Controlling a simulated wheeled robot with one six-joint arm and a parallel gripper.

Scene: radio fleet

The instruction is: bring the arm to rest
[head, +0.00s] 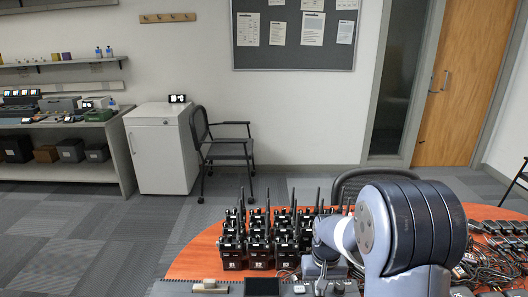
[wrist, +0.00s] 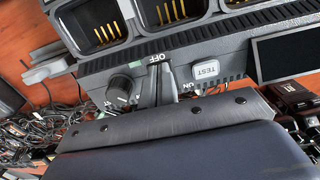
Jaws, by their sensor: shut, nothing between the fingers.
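My arm (head: 410,225) reaches over the round orange table at the lower right of the head view. My gripper (head: 321,284) points down at the front edge of a grey charger panel. In the wrist view my gripper (wrist: 157,68) has its two thin fingers together and empty, close to the panel between a black knob (wrist: 119,84) and a pale TEST button (wrist: 205,71). OFF and ON labels show beside the fingers, which partly hide what lies behind them. I cannot tell whether the fingertips touch the panel.
Several black radios (head: 258,243) with upright antennas stand on the table (head: 205,248), just beyond my gripper. Tangled cables (head: 478,262) lie to the right. A small dark screen (wrist: 286,50) sits on the panel. A chair (head: 375,180) stands behind the table. Open floor (head: 100,225) lies left.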

